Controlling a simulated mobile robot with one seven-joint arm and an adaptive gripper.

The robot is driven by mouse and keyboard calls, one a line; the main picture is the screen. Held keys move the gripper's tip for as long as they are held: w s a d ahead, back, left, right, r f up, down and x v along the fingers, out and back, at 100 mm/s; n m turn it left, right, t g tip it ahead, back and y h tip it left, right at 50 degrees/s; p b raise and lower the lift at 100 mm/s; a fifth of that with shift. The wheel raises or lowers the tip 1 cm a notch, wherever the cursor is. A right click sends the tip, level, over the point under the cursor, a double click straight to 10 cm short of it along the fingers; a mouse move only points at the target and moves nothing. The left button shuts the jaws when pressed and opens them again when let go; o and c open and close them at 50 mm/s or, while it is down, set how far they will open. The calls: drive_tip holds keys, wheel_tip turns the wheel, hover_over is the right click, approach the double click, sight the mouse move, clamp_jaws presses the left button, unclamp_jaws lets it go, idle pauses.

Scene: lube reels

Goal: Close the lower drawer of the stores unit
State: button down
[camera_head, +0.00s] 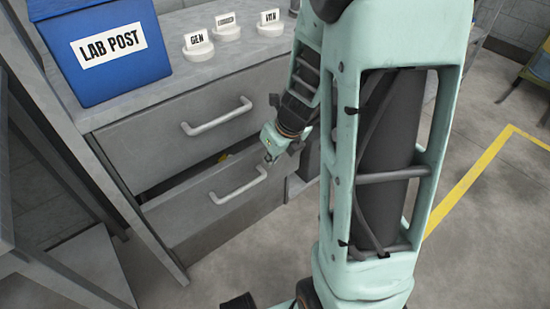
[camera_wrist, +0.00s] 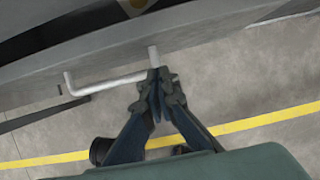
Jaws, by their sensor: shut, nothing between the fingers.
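The grey stores unit (camera_head: 165,135) has two drawers in the head view. The upper drawer (camera_head: 150,150) looks shut. The lower drawer (camera_head: 200,215) stands partly out, with a dark gap above its front and something yellow just showing inside. Its light bar handle (camera_head: 238,188) runs across the front; the handle also shows in the wrist view (camera_wrist: 105,82). My gripper (camera_head: 268,157) is at the right end of this handle. In the wrist view my gripper (camera_wrist: 157,75) has its fingertips together at the handle's end; I cannot tell whether they touch it.
On the unit's top stand a blue LAB POST box (camera_head: 115,50) and several small white labelled holders (camera_head: 198,46). A grey table frame (camera_head: 60,265) stands at the left. Open floor with a yellow line (camera_head: 465,180) lies to the right.

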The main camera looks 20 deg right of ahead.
sight(257, 147)
drive_tip(key=w, duration=0.1)
drive_tip(key=w+a, duration=0.1)
drive_tip(key=w, duration=0.1)
drive_tip(key=shift+w+r, duration=0.1)
drive_tip(key=shift+r, duration=0.1)
drive_tip(key=shift+w+a+r+p, duration=0.2)
drive_tip(key=shift+w+p, duration=0.35)
drive_tip(key=shift+w, duration=0.05)
drive_tip(key=shift+w+a+f+p, duration=0.15)
drive_tip(key=shift+w+p, duration=0.1)
drive_tip(key=shift+w, duration=0.2)
drive_tip(key=shift+w+a+f+p, duration=0.1)
drive_tip(key=shift+w+a+p, duration=0.1)
drive_tip(key=shift+w, duration=0.25)
drive_tip(key=shift+d, duration=0.1)
